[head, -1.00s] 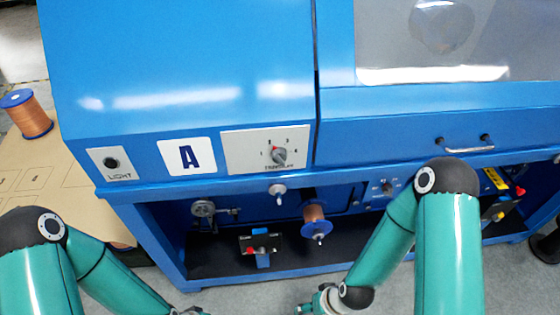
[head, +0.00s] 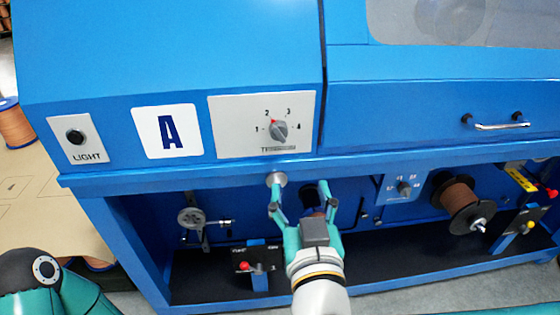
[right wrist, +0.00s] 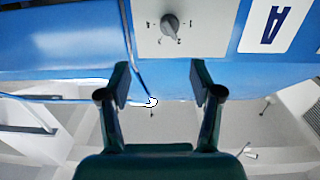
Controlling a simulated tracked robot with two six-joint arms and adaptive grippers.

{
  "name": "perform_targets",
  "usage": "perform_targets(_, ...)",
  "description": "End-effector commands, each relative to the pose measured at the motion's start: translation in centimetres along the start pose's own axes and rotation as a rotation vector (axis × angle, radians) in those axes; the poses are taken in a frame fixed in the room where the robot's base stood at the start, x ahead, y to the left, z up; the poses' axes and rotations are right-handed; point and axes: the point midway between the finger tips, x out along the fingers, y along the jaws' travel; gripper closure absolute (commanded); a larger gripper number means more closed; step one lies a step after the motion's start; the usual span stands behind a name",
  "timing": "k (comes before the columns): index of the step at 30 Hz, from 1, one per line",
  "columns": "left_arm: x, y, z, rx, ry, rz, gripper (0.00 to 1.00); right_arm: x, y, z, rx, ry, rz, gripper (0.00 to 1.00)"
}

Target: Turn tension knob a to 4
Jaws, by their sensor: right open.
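Tension knob a (head: 279,131) is a grey dial with a red tip on a light plate (head: 232,130) beside the big letter A. Its scale runs from 1 to 4, and the red tip points up-left towards the 2. My right gripper (head: 300,190) is open and empty, below the plate in the picture, its fingers pointing up towards the panel. It is apart from the knob. In the right wrist view the knob (right wrist: 170,24) lies beyond the open fingers (right wrist: 160,82), roughly in line with the gap between them. My left gripper is out of view.
A black LIGHT button (head: 75,136) sits left of the A sign (head: 167,132). A blue ledge (head: 200,174) runs below the panel. A handle (head: 498,126) is at the right.

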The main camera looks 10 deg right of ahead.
Motion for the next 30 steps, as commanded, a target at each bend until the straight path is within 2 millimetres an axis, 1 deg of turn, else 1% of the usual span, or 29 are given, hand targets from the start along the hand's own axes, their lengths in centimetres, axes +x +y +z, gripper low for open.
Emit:
perform_targets(1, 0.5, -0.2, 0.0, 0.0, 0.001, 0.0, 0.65, -0.4, -0.7, 0.1, 0.005, 0.011, -0.021, 0.35)
perform_targets(5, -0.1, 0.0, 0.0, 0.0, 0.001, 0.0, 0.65, -0.4, -1.2, -0.3, 0.001, 0.015, -0.034, 0.35)
perform_targets(8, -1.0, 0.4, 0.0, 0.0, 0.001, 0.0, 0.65, 0.3, -1.2, -0.5, -0.002, 0.014, -0.03, 0.35)
perform_targets(14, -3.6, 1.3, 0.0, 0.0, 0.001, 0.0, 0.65, 2.4, -1.2, -0.6, -0.003, 0.007, -0.032, 0.35)
perform_targets(15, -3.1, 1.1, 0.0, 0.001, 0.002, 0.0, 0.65, 3.4, -1.2, -0.2, 0.003, 0.01, -0.029, 0.35)
perform_targets(24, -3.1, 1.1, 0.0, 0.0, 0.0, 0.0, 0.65, 10.0, -1.5, -0.1, 0.004, 0.012, -0.031, 0.35)
perform_targets(30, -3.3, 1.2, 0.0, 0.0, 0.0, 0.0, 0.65, 13.7, -1.6, -0.2, 0.003, 0.013, -0.033, 0.35)
